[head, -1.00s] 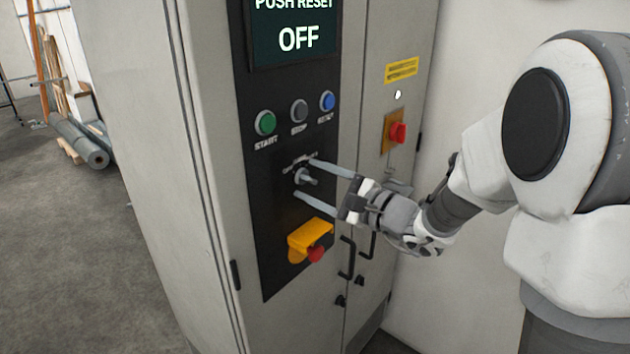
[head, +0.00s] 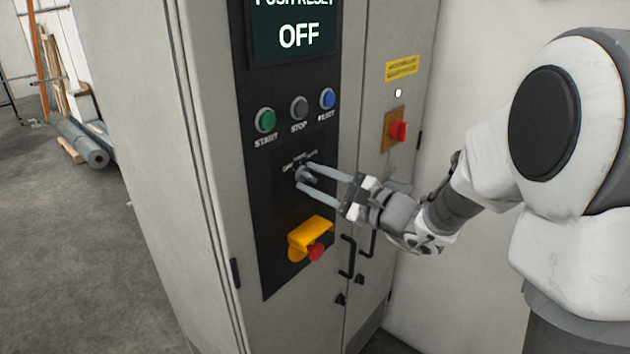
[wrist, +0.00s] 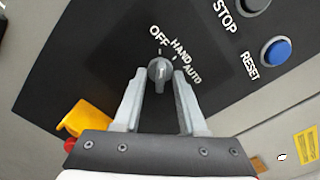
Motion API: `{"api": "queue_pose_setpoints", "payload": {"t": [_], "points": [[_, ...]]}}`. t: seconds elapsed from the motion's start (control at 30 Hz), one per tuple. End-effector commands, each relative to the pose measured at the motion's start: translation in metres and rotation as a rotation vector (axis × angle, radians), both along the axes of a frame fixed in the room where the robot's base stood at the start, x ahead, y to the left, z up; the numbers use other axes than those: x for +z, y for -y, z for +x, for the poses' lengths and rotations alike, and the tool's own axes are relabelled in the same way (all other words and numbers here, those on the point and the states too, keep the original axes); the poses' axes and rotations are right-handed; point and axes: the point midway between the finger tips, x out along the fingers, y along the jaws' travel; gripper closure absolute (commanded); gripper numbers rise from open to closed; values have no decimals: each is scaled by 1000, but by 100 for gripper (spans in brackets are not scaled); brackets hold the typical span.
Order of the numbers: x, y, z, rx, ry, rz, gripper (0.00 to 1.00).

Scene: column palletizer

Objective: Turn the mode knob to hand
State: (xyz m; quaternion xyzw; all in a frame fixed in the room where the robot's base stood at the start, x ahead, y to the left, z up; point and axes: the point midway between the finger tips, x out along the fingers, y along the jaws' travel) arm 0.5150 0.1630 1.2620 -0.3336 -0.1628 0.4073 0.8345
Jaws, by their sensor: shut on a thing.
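The mode knob (head: 303,175) is a small grey knob on the black control panel, below the button row. It also shows in the wrist view (wrist: 159,73), with the labels OFF, HAND and AUTO in an arc around its top and right. Its grip lies nearly upright in that view and its upper end appears to point toward OFF. My gripper (head: 303,176) is shut on the knob, one long grey finger on each side. The fingertips cover the knob's sides. The display (head: 297,34) reads OFF.
Green START (head: 265,120), grey STOP (head: 299,108) and blue RESET (head: 327,98) buttons sit above the knob. A yellow guard (head: 310,235) with a red button (head: 316,252) sits below. A red switch (head: 398,131) and black door handles (head: 347,257) are to the right.

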Motion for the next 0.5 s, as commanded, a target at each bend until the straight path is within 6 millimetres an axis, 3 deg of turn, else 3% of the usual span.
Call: {"api": "queue_pose_setpoints", "payload": {"t": [0.5], "points": [[-1, 0, -1, -1, -347, 270, 100]]}}
